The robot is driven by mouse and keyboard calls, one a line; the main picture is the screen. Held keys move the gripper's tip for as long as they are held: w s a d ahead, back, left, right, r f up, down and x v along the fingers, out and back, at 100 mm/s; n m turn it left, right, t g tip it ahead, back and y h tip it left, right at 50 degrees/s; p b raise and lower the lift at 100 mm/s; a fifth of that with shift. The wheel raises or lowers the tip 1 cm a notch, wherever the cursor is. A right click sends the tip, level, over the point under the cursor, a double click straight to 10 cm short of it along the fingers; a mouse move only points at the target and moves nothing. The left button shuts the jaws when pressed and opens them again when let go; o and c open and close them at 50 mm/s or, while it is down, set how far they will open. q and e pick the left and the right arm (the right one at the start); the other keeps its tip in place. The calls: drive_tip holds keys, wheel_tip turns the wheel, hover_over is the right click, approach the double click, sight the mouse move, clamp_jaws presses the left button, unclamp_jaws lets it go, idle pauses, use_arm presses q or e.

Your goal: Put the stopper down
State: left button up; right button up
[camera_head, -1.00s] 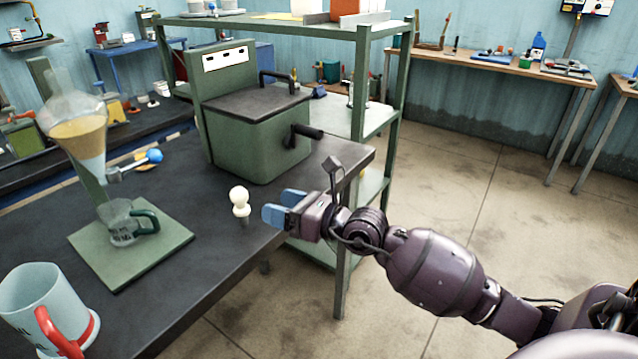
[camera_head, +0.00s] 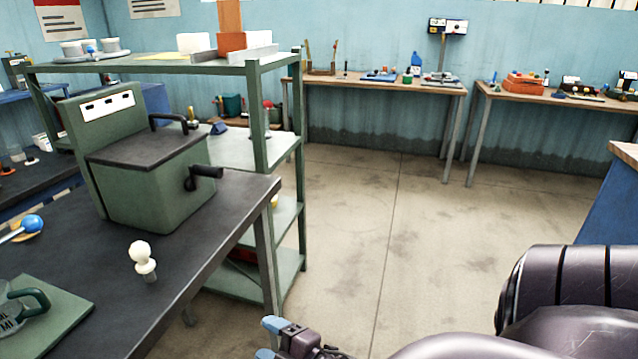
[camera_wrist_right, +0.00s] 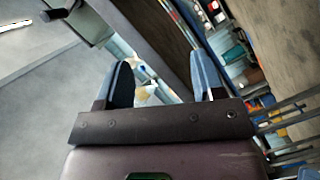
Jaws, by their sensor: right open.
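The white stopper (camera_head: 143,258), with a round knob on top, stands upright on the dark workbench (camera_head: 222,222) near its right edge, in front of the green metal box. Nothing holds it. My right gripper (camera_head: 268,338) is at the bottom of the head view, off the bench edge, to the right of the stopper and apart from it. Its blue fingers are spread and empty; they also show in the right wrist view (camera_wrist_right: 163,82). I cannot make out the stopper in the right wrist view. My left gripper is not in view.
The green box (camera_head: 150,178) with a black handle stands behind the stopper. A green plate (camera_head: 65,308) with a glass measuring cup (camera_head: 18,312) is at lower left. A green shelf rack (camera_head: 270,180) stands beside the bench. The floor (camera_head: 400,230) to the right is open.

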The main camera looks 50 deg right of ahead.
drive_tip(key=s+a+f+m+g, duration=0.2)
drive_tip(key=s+f+m+g, duration=0.4)
drive_tip(key=s+f+m, duration=0.5)
drive_tip(key=shift+s+h, duration=0.4)
drive_tip(key=shift+s, duration=0.65)
